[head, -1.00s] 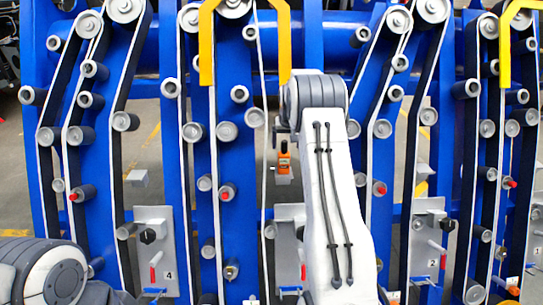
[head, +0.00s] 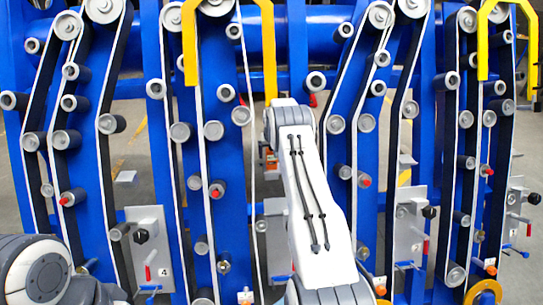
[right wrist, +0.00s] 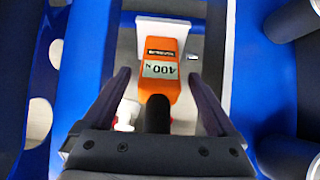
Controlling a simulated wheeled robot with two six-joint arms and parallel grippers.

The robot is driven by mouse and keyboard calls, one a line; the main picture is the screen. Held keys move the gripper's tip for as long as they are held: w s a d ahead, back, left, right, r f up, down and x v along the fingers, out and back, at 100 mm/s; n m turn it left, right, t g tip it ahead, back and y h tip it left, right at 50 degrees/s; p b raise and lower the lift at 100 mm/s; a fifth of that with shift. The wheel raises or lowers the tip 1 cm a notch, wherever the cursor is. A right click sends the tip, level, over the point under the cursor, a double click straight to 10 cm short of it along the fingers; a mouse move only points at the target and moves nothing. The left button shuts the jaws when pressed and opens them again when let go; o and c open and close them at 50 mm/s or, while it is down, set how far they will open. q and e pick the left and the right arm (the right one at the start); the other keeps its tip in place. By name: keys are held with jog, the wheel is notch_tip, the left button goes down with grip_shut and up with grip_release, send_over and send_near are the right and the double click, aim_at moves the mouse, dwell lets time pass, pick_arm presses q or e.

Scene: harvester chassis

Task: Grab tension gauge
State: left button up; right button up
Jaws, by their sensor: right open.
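My right gripper (right wrist: 159,74) is open, with one dark finger on each side of the gauge's lower part and a visible gap on both sides. A dark rounded stub (right wrist: 158,114) shows below the gauge, between the fingers. In the head view only a sliver of the gauge (head: 269,158) shows left of my right arm, which hides most of that gripper. My left gripper is out of view.
Blue upright frames (head: 229,160) with rollers and belts stand close on both sides. Yellow hooked bars (head: 190,45) hang at the top. Grey panels with red handles, one marked 4 (head: 147,240), sit low. Grey floor shows in the gaps between frames.

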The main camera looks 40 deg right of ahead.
grip_shut()
jog(key=shift+r, duration=0.1)
